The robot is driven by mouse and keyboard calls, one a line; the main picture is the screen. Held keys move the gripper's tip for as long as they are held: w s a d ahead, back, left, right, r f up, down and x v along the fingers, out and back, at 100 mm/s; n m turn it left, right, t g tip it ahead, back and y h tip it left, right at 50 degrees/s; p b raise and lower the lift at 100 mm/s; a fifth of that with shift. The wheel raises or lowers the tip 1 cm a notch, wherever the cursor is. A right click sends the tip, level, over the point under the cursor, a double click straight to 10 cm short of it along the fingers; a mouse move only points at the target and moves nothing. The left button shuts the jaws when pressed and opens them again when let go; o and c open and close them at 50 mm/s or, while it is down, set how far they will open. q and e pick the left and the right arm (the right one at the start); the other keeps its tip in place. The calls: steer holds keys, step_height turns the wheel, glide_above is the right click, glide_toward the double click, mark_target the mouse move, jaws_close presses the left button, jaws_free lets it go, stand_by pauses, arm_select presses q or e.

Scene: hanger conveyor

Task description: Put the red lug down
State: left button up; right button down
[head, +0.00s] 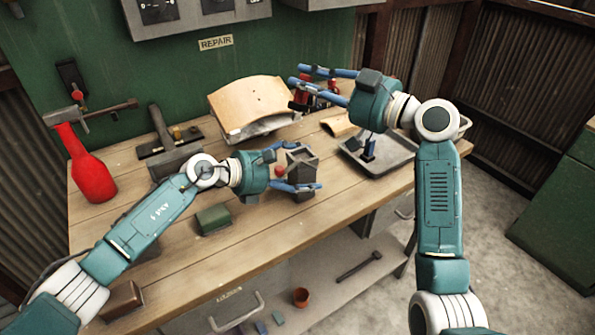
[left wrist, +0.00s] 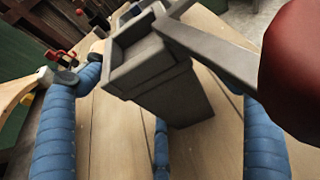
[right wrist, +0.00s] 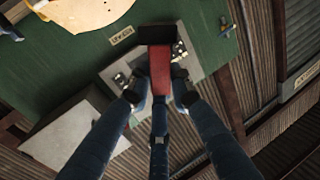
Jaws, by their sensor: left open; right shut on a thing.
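My right gripper (head: 298,77) is shut on the red lug (right wrist: 160,68), high over the back of the bench. In the right wrist view the lug sits between the fingertips (right wrist: 152,95), with a dark block at its far end. In the head view a red and dark patch (head: 303,97) shows by the right fingers; I cannot tell if it is the lug. My left gripper (head: 303,168) is open, its fingers around a dark grey block (head: 301,160) with a red knob (head: 280,171). The block fills the left wrist view (left wrist: 160,85), with apparent gaps to the fingers.
The wooden bench (head: 240,265) holds a curved wooden piece (head: 250,100), a grey tray (head: 395,157) on the right, a green block (head: 213,218) and a red bottle (head: 88,170) at left. The front middle of the bench is clear. A green wall panel (head: 90,60) stands behind.

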mark_target(305, 99)
arm_select(q)
steer(key=c, duration=1.5)
steer(key=shift+c, duration=0.2)
arm_select(e)
steer(key=f+t, duration=0.1)
steer(key=f+t+h, duration=0.1)
steer(key=shift+a+f+h, duration=0.2)
steer(key=shift+f+h, duration=0.1)
steer(key=shift+f, duration=0.05)
steer(key=shift+f+t+h, duration=0.35)
steer(key=shift+t+h, duration=0.05)
steer(key=shift+t, duration=0.1)
steer(key=shift+s+f+t+h, duration=0.1)
steer(key=shift+s+t+h, duration=0.05)
steer(key=shift+t+h, duration=0.3)
arm_select(q)
steer(key=shift+s, duration=0.1)
arm_select(e)
steer(key=shift+s+a+r+n+t+h, duration=0.1)
steer(key=shift+s+r+n+t+h, duration=0.15)
steer(key=shift+s+t+h, duration=0.5)
step_height(305, 99, down, 10)
steer(key=shift+r, duration=0.1)
